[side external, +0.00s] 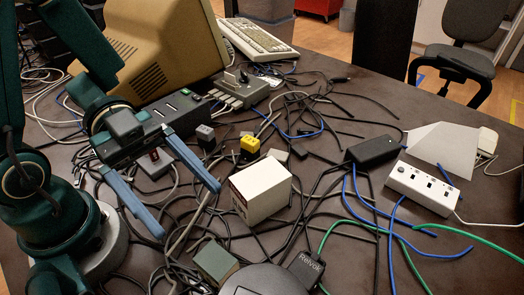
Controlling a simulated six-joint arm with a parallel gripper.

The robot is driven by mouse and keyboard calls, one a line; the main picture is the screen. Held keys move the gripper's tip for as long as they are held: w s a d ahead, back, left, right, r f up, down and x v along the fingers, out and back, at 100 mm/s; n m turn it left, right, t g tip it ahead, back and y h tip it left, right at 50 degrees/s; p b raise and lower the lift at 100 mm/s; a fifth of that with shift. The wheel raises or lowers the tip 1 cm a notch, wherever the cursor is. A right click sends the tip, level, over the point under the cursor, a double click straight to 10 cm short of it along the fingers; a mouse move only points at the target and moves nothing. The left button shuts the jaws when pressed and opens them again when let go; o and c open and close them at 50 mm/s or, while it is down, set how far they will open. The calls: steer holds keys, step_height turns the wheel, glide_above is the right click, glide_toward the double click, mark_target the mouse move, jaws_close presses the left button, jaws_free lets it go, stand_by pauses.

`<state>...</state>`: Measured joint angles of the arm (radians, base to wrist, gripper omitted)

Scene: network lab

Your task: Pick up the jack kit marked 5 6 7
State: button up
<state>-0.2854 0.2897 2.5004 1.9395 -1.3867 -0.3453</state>
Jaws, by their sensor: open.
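No marking 5 6 7 is readable in the side external view, so I cannot tell which object is the jack kit. A white box (262,186) with a dark reddish side stands right of my gripper (190,211). A grey-green box (215,262) sits lower, near the front edge of the picture. A small yellow block (250,146) and a small dark grey cube (205,132) stand behind the white box. A grey case with a red part (154,161) lies close behind my gripper. My gripper is open, its two blue fingers apart, with nothing seen held between them.
Loose cables cover much of the dark table (330,95). A black adapter (374,150), a white power strip (422,187) and a round black object (268,281) lie to the right and front. A beige monitor (150,45), a switch box (178,108) and a keyboard (257,40) stand at the back.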

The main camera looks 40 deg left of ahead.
mark_target(212, 256)
step_height(212, 256, down, 9)
steer(key=shift+f, duration=0.1)
steer(key=shift+x, duration=2.55)
jaws_close()
